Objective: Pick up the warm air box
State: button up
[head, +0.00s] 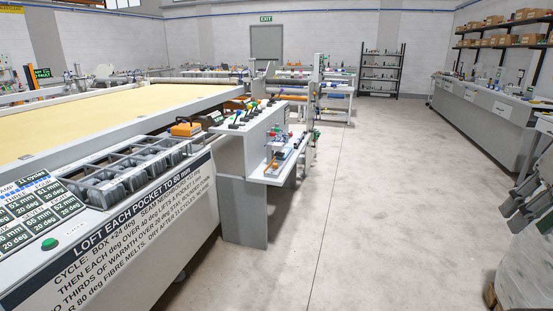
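No thing in the head view is labelled as the warm air box, and I cannot tell for certain which one it is. A small orange box-like unit (185,129) sits on the machine's edge, behind the grey open-topped tray of pockets (128,172). A smaller orange item (274,165) lies on the low white side shelf (273,178).
A long machine with a yellow bed (90,115) fills the left. Its front panel (120,245) carries printed text. Clear concrete floor (370,200) runs down the middle. A workbench (485,115) lines the right wall. A white bulky load (525,270) stands at bottom right.

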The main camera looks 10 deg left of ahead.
aim_at(188, 130)
jog(key=i+u, duration=0.3)
jog(key=i, duration=0.25)
jog(key=i+u, duration=0.25)
jog(key=i, duration=0.3)
jog(key=i+l+u, duration=0.3)
jog(key=i, duration=0.25)
jog(key=i+j+u, duration=0.15)
jog(key=i+u, duration=0.2)
jog(key=i, duration=0.25)
jog(key=i+u, duration=0.35)
jog(key=i, duration=0.25)
jog(key=i+z, duration=0.1)
jog(key=i, duration=0.1)
